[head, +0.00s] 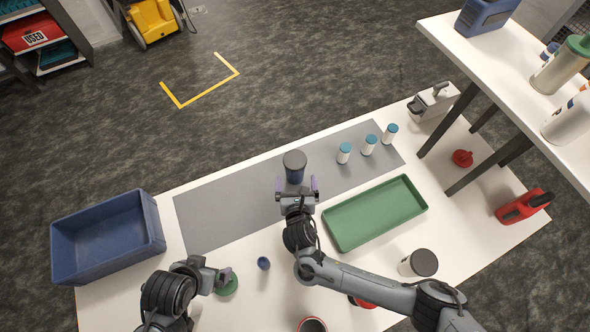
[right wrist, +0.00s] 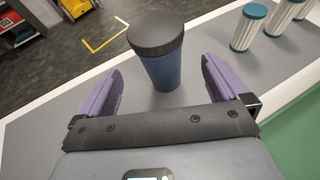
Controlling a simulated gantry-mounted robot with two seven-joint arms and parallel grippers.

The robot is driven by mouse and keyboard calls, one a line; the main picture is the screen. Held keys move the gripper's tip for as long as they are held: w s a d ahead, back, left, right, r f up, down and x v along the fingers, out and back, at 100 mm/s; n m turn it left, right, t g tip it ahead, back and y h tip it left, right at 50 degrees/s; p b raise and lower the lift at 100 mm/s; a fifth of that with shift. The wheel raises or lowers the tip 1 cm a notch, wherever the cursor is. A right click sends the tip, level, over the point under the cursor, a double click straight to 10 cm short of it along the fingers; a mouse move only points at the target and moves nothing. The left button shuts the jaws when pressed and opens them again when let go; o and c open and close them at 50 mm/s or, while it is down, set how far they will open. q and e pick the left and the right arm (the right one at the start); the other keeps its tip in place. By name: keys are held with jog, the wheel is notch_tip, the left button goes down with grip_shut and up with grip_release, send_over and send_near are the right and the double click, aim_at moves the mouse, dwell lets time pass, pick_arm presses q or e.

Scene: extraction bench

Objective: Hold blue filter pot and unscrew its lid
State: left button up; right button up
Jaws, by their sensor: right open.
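The blue filter pot (head: 294,175) stands upright on the grey mat, its dark round lid (head: 294,159) on top. In the right wrist view the pot (right wrist: 163,72) and its wide lid (right wrist: 155,32) are straight ahead, beyond and between the purple fingers. My right gripper (head: 296,184) is open and empty, just on the near side of the pot; I see no finger touching it. My left gripper (head: 217,279) is at the near left of the bench, beside a green round object (head: 228,285). Its fingers are too unclear to judge.
Several white cartridges with teal caps (head: 369,145) stand right of the pot. A green tray (head: 376,212) lies at right, a blue bin (head: 106,238) at left. A small blue cup (head: 263,263) and a dark-lidded white jar (head: 418,263) are nearer. The mat (head: 222,204) left of the pot is clear.

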aim_at(295, 163)
jog(key=shift+b+x, duration=1.3)
jog(key=shift+x, duration=3.2)
jog(key=shift+a+r, duration=0.15)
jog(key=shift+c, duration=0.2)
jog(key=c, duration=1.1)
jog(key=shift+o, duration=0.2)
jog(key=shift+r, duration=0.1)
jog(key=shift+r, duration=0.5)
jog(key=r+p, duration=0.1)
jog(key=r, duration=0.2)
jog(key=shift+d+r+p, duration=0.3)
jog(key=shift+d+p, duration=0.05)
jog(key=s+d+r+p, duration=0.1)
jog(key=s+d+r, duration=0.1)
jog(key=d, duration=0.3)
jog(key=s+d+r+p, duration=0.1)
jog(key=s+d+r, duration=0.1)
jog(key=d+r, duration=0.2)
jog(key=shift+d+r, duration=0.15)
jog(key=shift+d, duration=0.5)
